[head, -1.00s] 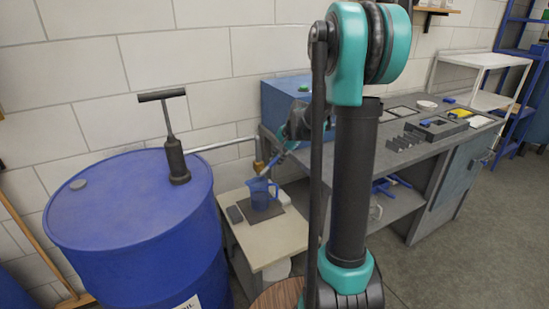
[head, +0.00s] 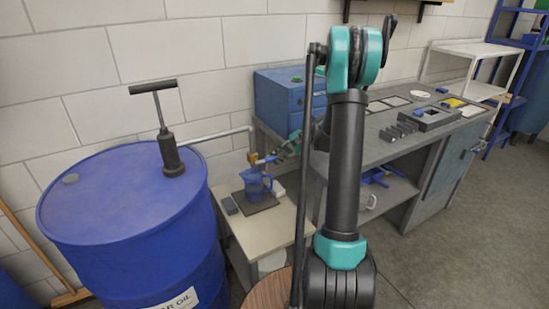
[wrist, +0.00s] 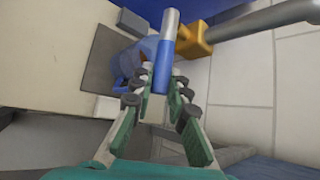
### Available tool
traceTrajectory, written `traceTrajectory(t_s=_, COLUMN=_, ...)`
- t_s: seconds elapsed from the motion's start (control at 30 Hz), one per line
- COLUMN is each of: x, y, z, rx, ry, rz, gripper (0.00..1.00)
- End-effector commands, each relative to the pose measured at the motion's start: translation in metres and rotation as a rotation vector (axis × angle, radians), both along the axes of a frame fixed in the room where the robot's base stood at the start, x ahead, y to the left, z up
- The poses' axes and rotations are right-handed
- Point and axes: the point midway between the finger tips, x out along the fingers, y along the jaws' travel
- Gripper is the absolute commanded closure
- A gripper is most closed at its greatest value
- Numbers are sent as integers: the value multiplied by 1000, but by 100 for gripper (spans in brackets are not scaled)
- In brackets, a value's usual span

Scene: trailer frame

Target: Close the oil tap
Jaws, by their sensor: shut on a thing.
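The oil tap has a brass body (head: 253,157) at the end of a grey pipe (head: 222,135) from the drum pump. Its lever (wrist: 163,66), silver with a blue sleeve, lies between my fingers in the wrist view, next to the brass body (wrist: 192,42). My gripper (wrist: 161,92) is shut on the blue sleeve. In the head view, my gripper (head: 277,155) is small, just right of the brass body. A blue jug (head: 256,184) stands below the tap; in the wrist view it is partly hidden behind the lever and fingers.
A blue oil drum (head: 115,215) with a black hand pump (head: 172,155) stands left. The jug is on a dark mat (head: 240,207) on a small table (head: 265,235). A grey workbench (head: 385,140) with a blue cabinet (head: 277,98) is behind and right. Open floor lies front right.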

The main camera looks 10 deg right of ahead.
Motion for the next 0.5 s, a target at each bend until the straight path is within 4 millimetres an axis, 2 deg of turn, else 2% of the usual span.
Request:
traceTrajectory(t_s=0.47, x=0, y=0, z=-2, rx=9, ry=6, rz=0, gripper=100)
traceTrajectory(t_s=0.5, x=0, y=0, z=-2, rx=9, ry=6, rz=0, gripper=81)
